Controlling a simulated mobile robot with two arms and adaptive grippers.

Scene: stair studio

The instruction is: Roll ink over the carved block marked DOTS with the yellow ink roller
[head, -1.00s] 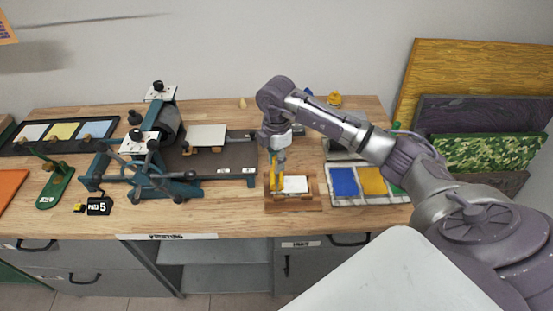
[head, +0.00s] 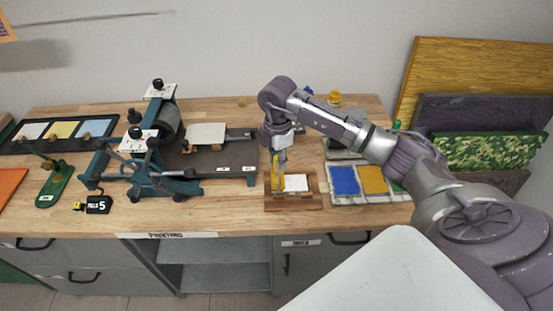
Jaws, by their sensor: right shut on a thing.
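My right gripper (head: 280,156) points down above the wooden holder (head: 312,203) near the bench's front edge. It is shut on the yellow ink roller (head: 276,178), held upright at the left side of the holder. A pale block (head: 297,184) lies flat in the holder, just right of the roller. Its marking is too small to read. I cannot tell whether the roller touches the block. My left gripper is not in view.
A blue-green press (head: 152,172) stands to the left. Boards (head: 470,65) lean at the right. The bench front (head: 235,215) is clear.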

